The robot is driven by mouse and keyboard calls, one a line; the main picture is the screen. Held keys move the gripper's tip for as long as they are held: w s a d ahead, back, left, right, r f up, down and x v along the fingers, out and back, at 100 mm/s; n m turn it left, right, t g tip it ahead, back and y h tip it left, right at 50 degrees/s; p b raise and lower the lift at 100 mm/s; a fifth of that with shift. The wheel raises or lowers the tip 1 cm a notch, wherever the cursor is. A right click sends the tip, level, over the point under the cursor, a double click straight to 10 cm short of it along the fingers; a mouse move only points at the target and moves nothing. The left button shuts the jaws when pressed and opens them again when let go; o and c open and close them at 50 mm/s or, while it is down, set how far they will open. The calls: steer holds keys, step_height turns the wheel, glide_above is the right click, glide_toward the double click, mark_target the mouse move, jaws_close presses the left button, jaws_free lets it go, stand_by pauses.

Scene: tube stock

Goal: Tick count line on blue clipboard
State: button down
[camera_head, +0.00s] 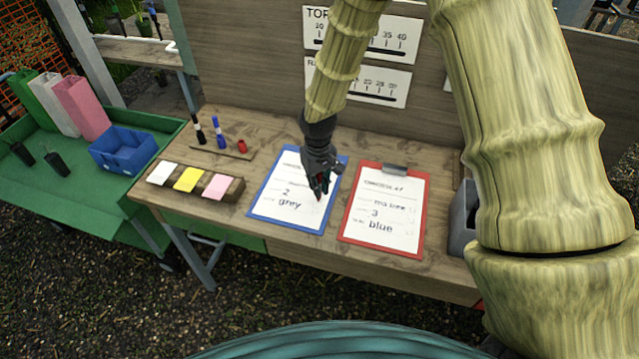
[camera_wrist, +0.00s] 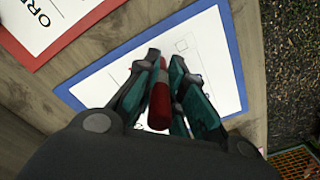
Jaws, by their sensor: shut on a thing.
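The blue clipboard (camera_head: 255,211) lies on the wooden bench with a white sheet reading "2" and "grey". My gripper (camera_head: 319,183) is over the right part of this sheet. In the wrist view my gripper (camera_wrist: 166,85) is shut on a red marker (camera_wrist: 159,105), whose tip points at the sheet. I cannot tell whether the tip touches the paper. My gripper hides the clipboard's upper right part in the head view.
A red clipboard (camera_head: 427,210) reading "3" and "blue" lies just to the right. A marker rack (camera_head: 240,153) holds a black marker (camera_head: 199,133), a blue marker (camera_head: 220,136) and a red cap (camera_head: 242,146). A wooden holder (camera_head: 236,190) has colored cards. A grey bin (camera_head: 459,225) stands right.

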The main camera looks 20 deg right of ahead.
steer(key=shift+w+d, duration=0.25)
steer(key=shift+d, duration=0.35)
stand_by(0.5)
steer(key=shift+r+p, duration=0.1)
steer(key=shift+p, duration=0.3)
stand_by(0.4)
steer(key=shift+r+p, duration=1.05)
steer(key=shift+r, duration=0.4)
